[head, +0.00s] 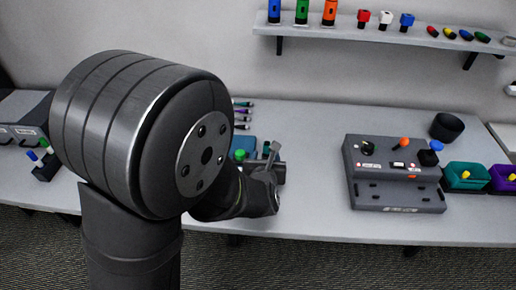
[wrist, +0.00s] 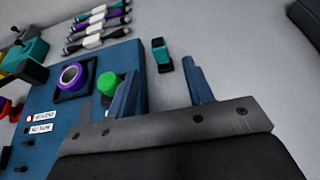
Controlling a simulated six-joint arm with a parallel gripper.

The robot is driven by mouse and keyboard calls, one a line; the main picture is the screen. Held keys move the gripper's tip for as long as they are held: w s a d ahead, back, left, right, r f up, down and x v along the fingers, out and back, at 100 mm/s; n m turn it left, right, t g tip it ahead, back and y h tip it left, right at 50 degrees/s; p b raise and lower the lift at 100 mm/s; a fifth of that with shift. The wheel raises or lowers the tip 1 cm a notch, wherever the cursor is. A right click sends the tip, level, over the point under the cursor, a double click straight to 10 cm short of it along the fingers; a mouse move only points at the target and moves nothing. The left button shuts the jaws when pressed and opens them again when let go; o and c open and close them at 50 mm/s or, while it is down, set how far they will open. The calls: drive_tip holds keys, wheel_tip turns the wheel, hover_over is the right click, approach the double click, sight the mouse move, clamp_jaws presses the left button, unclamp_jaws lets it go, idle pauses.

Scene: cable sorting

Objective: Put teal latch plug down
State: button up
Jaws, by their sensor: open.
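The small teal and dark plug (wrist: 161,54), which looks like the teal latch plug, rests on the light grey table just beyond my fingertips in the wrist view. It appears apart from both fingers, between their lines. My gripper (wrist: 162,74) is open and holds nothing.
A blue board (wrist: 60,110) with a purple ring (wrist: 72,76) and a green round cap (wrist: 108,83) lies left of the fingers. Several cables (wrist: 98,25) lie behind it. A grey panel box (head: 395,172) stands right, beside a teal bin (head: 465,178). The table between is clear.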

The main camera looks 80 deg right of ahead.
sight(266, 147)
drive_tip(key=x, duration=1)
drive_tip(key=shift+w+d+f, duration=0.1)
drive_tip(key=shift+w, duration=0.05)
clamp_jaws()
